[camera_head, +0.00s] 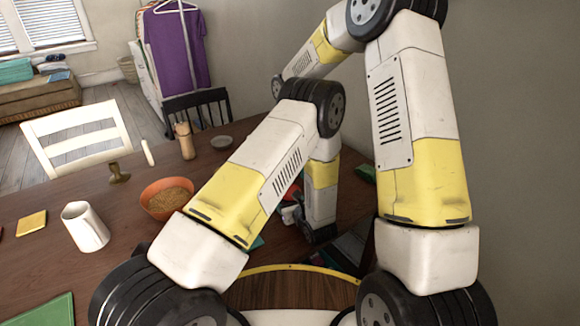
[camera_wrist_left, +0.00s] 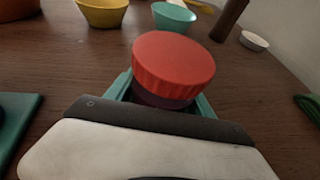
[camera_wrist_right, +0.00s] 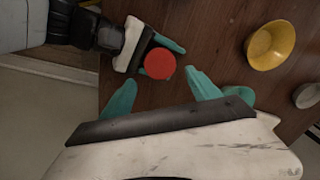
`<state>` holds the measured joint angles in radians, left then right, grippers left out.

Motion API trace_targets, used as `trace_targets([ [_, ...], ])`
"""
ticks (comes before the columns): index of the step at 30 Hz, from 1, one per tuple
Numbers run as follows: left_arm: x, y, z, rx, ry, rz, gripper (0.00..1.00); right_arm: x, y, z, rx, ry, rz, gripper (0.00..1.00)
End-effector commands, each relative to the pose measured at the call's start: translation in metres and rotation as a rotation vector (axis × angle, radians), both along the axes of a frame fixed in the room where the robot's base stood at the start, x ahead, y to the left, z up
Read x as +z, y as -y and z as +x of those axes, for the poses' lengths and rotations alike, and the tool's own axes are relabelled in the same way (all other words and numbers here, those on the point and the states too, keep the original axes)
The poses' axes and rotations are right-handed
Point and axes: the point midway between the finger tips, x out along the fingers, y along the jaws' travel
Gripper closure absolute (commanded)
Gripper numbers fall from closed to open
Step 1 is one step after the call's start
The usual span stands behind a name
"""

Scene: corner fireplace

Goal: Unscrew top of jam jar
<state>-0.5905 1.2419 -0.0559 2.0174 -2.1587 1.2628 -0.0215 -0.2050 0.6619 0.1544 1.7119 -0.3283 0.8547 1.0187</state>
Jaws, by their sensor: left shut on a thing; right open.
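The jam jar has a ribbed red lid (camera_wrist_left: 173,62) and a dark body (camera_wrist_left: 158,97), seen in the left wrist view. My left gripper (camera_wrist_left: 163,98) is shut around the jar body below the lid, with teal fingers on both sides. In the right wrist view the red lid (camera_wrist_right: 160,64) shows from above, held in my left gripper. My right gripper (camera_wrist_right: 160,80) is open, its teal fingers apart with the lid just beyond and between the tips. In the head view a bit of red (camera_head: 289,214) shows; my arms hide most of the jar.
On the wooden table (camera_head: 120,265) stand an orange bowl (camera_head: 167,199), a white mug (camera_head: 85,227) and a wooden mill (camera_head: 185,141). In the right wrist view a yellow bowl (camera_wrist_right: 272,45) and a teal bowl (camera_wrist_right: 240,95) stand right of my right gripper.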

Motion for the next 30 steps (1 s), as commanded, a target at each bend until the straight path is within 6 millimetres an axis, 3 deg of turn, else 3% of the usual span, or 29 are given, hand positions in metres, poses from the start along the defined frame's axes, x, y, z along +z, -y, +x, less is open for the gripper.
trace_targets([
  [6,0.0,0.0,0.0,0.0,0.001,0.0,1.0,0.001,0.001,0.0,-0.463,0.002,-0.002,0.29],
  [12,0.0,0.0,0.0,-0.001,0.001,0.0,1.0,0.002,0.0,0.0,-0.757,0.001,-0.001,0.29],
  [20,0.0,0.0,0.0,0.0,0.001,0.0,1.0,-0.006,0.0,0.0,-0.875,0.0,-0.002,0.29],
  [30,0.0,0.0,0.0,0.0,0.001,0.0,1.0,-0.056,0.0,0.0,-0.874,-0.001,-0.002,0.29],
])
